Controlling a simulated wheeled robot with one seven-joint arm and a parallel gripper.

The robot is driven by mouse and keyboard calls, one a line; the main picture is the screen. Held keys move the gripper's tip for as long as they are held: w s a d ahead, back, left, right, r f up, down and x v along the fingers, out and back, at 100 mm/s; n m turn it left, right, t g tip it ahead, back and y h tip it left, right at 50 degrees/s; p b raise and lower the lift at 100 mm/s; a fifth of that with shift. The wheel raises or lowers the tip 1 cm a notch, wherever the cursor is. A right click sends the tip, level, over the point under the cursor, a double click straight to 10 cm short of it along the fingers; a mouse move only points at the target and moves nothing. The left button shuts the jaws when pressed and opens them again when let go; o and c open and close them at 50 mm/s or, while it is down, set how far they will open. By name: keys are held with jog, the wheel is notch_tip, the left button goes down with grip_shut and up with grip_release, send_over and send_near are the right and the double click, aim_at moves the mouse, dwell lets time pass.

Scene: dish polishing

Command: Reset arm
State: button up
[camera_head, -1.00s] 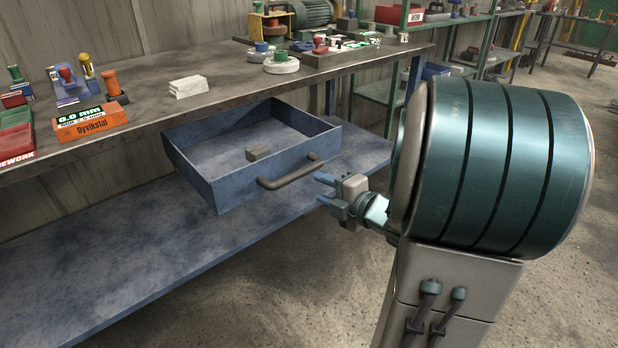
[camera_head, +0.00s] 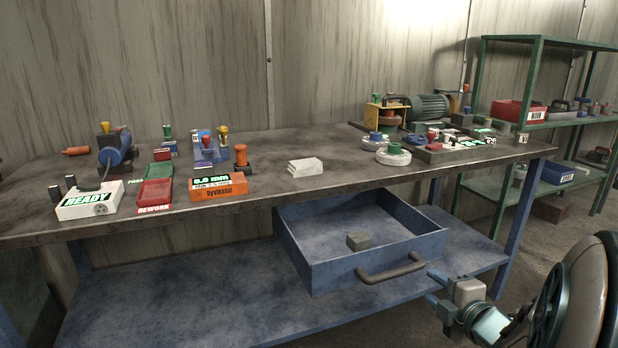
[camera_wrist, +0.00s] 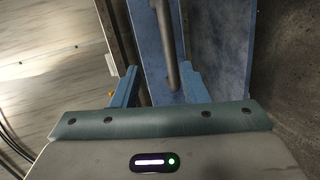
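My gripper (camera_head: 434,288) is at the lower right of the head view, just in front of and to the right of the drawer handle. In the wrist view its two blue fingers (camera_wrist: 160,88) are spread apart with nothing held between them. The dark handle bar (camera_wrist: 168,50) shows beyond and between the fingers; whether they touch it cannot be told. The blue drawer (camera_head: 320,268) is pulled open under the workbench, with a small grey-brown block (camera_head: 358,241) inside. The drawer handle (camera_head: 392,268) is on its front face.
The workbench (camera_head: 270,176) carries a white block (camera_head: 306,165), an orange box (camera_head: 218,187), red and green trays (camera_head: 156,192), and a white READY box (camera_head: 90,204). A blue lower shelf (camera_head: 200,300) runs below. Green shelving (camera_head: 540,125) stands at the right.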

notch_tip(320, 180, up, 14)
jog(key=s+f+m+g+h+p, duration=0.15)
jog(key=m+g+h+p, duration=0.4)
jog(key=m+p, duration=0.6)
jog(key=s+a+r+m+g+y+p, duration=0.1)
jog(key=s+a+r+m+g+p, duration=0.2)
jog(key=s+a+r+m+p, duration=0.1)
jog(key=s+a+r+m+g+y+p, duration=0.1)
jog(key=s+a+r+m+g+p, duration=0.2)
jog(key=s+a+p, duration=0.4)
jog(key=s+a+r+m, duration=0.1)
jog(key=s+a+r, duration=0.1)
jog(key=s, duration=0.1)
jog(key=shift+s+a+r+y, duration=0.25)
jog(key=shift+a+y, duration=0.05)
jog(key=shift+y, duration=0.05)
